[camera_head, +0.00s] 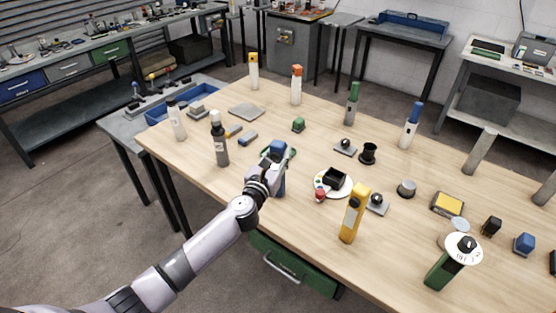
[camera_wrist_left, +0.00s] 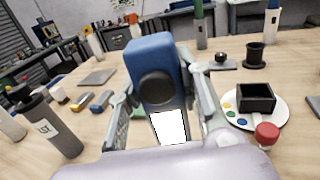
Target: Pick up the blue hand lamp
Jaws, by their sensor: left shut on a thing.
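The blue hand lamp (camera_wrist_left: 155,65) stands upright between the fingers of my left gripper (camera_wrist_left: 160,110) in the left wrist view. It has a dark round knob and a white panel on its near face. In the head view the lamp (camera_head: 280,183) shows partly behind my left gripper (camera_head: 272,165), near the table's front edge. My left gripper is shut on the lamp, with one finger on each side. I cannot tell whether the lamp's base is clear of the table. My right gripper is not in view.
A dark grey bottle (camera_head: 220,143) stands left of the lamp. A white plate (camera_head: 345,190) with a black box (camera_head: 333,178) and a red-capped item (camera_head: 320,195) lies to the right. A yellow hand lamp (camera_head: 352,215) stands near the front edge. Several small items lie behind.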

